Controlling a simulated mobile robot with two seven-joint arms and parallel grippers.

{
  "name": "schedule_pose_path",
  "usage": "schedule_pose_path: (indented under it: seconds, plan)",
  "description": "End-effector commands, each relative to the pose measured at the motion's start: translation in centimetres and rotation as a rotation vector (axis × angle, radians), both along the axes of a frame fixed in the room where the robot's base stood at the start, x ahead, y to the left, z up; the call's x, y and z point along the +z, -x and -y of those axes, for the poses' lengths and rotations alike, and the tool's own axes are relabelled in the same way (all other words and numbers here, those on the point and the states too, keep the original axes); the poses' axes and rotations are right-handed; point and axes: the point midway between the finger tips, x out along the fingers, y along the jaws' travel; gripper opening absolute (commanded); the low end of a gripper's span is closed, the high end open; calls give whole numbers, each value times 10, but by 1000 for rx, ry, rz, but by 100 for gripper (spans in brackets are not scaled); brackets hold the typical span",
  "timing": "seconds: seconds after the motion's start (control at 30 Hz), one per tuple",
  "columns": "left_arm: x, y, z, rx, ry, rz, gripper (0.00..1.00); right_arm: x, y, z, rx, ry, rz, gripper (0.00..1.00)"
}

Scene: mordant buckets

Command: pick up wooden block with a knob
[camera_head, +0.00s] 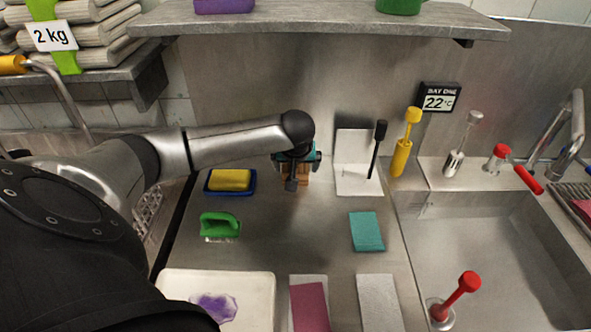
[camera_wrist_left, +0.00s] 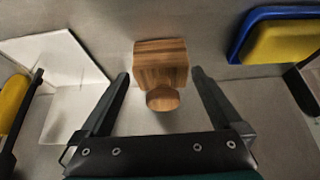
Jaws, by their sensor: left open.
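The wooden block with a knob (camera_wrist_left: 160,62) stands on the steel counter in the left wrist view, its round knob (camera_wrist_left: 162,99) towards my gripper. In the head view a small part of the block (camera_head: 303,172) shows, mostly hidden behind my left wrist. My left gripper (camera_wrist_left: 160,76) is open, with one finger on either side of the block and gaps between. In the head view the left gripper (camera_head: 297,181) is at the block near the back of the counter. My right gripper is not in view.
A yellow sponge in a blue tray (camera_head: 209,187) is left of the block, a white stand (camera_head: 350,187) right of it. A green brush (camera_head: 219,225) and teal pad (camera_head: 366,232) lie nearer. A sink (camera_head: 480,250) is at right, a shelf (camera_head: 320,21) above.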

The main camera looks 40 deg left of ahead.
Motion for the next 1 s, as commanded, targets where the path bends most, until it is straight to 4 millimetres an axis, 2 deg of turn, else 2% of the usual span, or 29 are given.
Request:
schedule_pose_path:
  seconds: [0.2, 0.3, 0.6, 1.0]
  plan:
    - [-25, -11, -12, 1, -1, -2, 100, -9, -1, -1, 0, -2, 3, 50]
    - [-32, -14, -14, 0, 0, 0, 100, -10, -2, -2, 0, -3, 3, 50]
    - [-34, -15, -15, -1, 0, 0, 100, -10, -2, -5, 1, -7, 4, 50]
    - [-34, -15, -15, -1, 0, 0, 56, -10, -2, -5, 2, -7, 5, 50]
